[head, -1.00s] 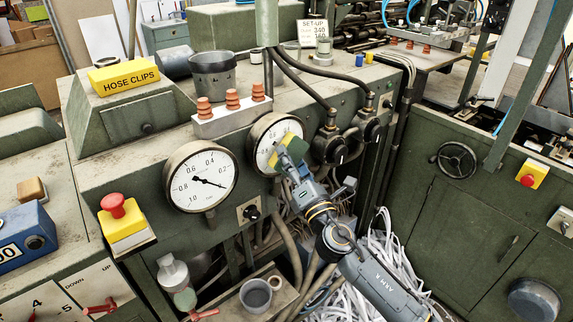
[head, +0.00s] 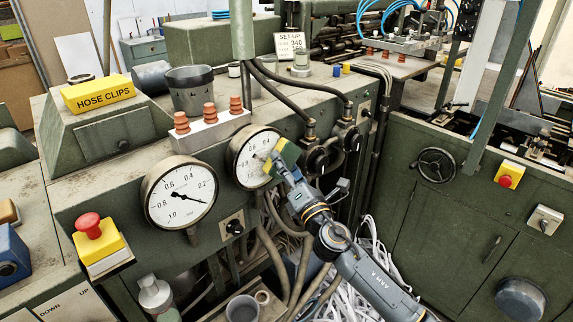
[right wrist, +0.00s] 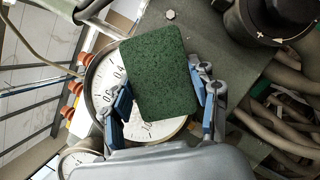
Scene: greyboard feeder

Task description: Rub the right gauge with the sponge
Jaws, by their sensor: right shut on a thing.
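The right gauge (head: 246,158) is a round white dial in a dark rim on the green machine front. My right gripper (head: 280,170) is shut on a sponge (head: 288,152), yellow with a green side, held at the right part of the dial. In the right wrist view the sponge's dark green face (right wrist: 160,75) lies between the blue-padded fingers (right wrist: 162,103) and covers much of the gauge (right wrist: 103,75). Whether the sponge touches the dial is hard to tell. The left gauge (head: 180,192) is larger in the head view and uncovered. My left gripper is not in view.
A red button on a yellow box (head: 90,226) juts out at the left. Black knobs with hoses (head: 316,158) sit just right of the right gauge. A grey cup (head: 242,308) stands below. Orange-capped posts (head: 209,113) stand above the gauges.

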